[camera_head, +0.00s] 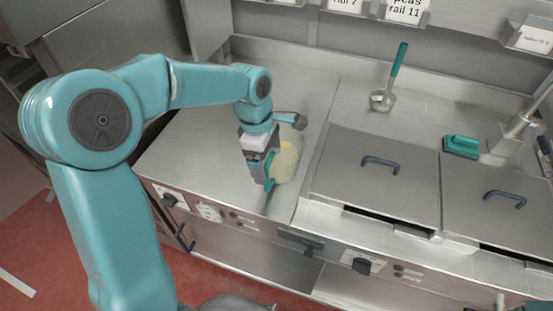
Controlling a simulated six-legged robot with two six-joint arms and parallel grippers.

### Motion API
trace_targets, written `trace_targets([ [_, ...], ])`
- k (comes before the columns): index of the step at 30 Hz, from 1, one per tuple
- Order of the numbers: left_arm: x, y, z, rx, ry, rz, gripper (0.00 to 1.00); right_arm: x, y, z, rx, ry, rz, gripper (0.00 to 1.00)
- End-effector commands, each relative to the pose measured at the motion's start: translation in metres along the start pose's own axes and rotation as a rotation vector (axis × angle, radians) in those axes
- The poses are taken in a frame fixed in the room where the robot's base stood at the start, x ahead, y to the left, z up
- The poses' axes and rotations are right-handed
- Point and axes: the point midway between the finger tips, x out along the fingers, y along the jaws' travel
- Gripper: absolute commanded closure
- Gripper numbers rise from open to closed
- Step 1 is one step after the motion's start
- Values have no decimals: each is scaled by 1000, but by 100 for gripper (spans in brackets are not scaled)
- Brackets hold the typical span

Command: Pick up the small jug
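A pale, see-through jug (289,160) with something yellow in it stands on the steel worktop, left of the lidded kettles. It looks like the small jug. My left gripper (267,184) points down at the jug's left front side and covers part of it. The fingers are at or very close to the jug. I cannot tell whether they touch or grip it, or how far apart they are. The jug's handle is not clear to see. My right gripper is not in view.
Two kettle lids with dark handles, the nearer (376,185) and the right one (500,207), lie right of the jug. The worktop (195,145) left of the jug is clear.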

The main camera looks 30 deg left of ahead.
Motion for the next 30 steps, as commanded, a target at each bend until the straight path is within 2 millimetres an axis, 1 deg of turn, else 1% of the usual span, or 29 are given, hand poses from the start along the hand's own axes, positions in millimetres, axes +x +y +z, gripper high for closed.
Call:
trace_targets([
  [1, 0, 0, 0, 0, 0, 0, 23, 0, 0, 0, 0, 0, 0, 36],
  [2, 0, 0, 0, 0, 0, 0, 33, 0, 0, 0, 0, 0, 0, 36],
  [3, 0, 0, 0, 0, 0, 0, 46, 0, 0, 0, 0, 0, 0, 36],
  [5, 0, 0, 0, 0, 0, 0, 65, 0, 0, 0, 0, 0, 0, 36],
  [6, 0, 0, 0, 1, 0, 0, 78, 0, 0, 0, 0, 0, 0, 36],
  [8, 0, 0, 0, 1, 0, 0, 98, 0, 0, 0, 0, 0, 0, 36],
  [9, -1, 1, 0, 1, -1, 3, 100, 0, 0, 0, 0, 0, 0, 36],
  [16, -2, 1, 0, 1, -1, 4, 100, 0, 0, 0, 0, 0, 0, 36],
  [20, -9, 1, 2, 1, -1, 5, 100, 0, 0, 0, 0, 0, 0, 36],
  [23, -22, 2, 4, 2, -1, 7, 100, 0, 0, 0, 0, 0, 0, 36],
  [26, -41, 2, 6, 1, -1, 9, 100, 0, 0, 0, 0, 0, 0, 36],
  [29, -68, 2, 11, 2, -2, 12, 100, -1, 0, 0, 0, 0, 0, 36],
  [30, -80, 2, 13, 1, -2, 12, 100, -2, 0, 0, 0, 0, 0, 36],
])
